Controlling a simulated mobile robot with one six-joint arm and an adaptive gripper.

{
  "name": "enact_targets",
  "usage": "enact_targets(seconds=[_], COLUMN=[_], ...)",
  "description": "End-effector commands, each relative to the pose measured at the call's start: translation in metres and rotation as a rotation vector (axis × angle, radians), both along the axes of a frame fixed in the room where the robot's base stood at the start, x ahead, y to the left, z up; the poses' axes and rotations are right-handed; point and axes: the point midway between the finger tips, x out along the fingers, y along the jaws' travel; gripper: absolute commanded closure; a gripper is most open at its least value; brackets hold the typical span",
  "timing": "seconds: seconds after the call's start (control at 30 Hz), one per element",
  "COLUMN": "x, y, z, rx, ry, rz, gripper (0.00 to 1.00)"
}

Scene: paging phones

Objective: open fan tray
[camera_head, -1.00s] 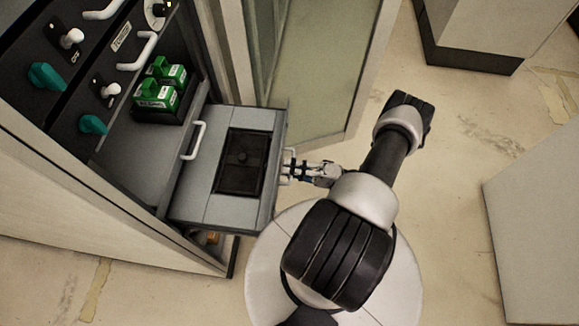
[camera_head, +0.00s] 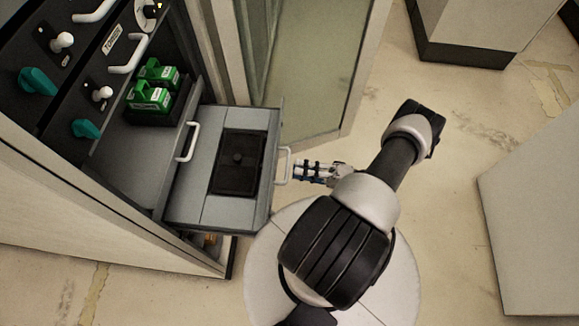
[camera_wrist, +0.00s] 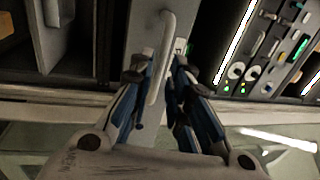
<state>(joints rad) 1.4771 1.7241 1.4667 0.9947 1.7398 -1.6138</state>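The grey fan tray (camera_head: 198,210) extends out of the open cabinet, with a dark square fan panel (camera_head: 238,162) on its top. A white handle (camera_head: 284,166) is on its outer front face; the handle also shows upright in the wrist view (camera_wrist: 168,40). My gripper (camera_head: 299,169) is just right of this handle. In the wrist view my gripper's blue-sided fingers (camera_wrist: 160,88) are spread apart to either side of the handle's lower part, with gaps visible; nothing appears clamped. A second white handle (camera_head: 187,142) stands near the tray's inner end.
Green-topped units (camera_head: 155,87) sit inside the cabinet left of the tray. Teal knobs (camera_head: 38,81) and white handles line the dark panel. An open glass-paned door (camera_head: 310,70) stands behind the tray. The floor (camera_head: 445,210) to the right is clear.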

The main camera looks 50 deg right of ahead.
Motion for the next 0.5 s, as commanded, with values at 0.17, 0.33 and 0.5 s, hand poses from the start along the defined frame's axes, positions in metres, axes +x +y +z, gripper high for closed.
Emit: enact_targets(seconds=[0.17, 0.33, 0.5], x=[-0.029, -0.046, -0.053], y=[-0.023, -0.037, -0.041], z=[-0.008, -0.012, -0.013], rx=[-0.002, -0.002, 0.001], ry=[0.000, 0.000, 0.001], rz=[-0.004, -0.002, 0.000], gripper=[0.83, 0.83, 0.83])
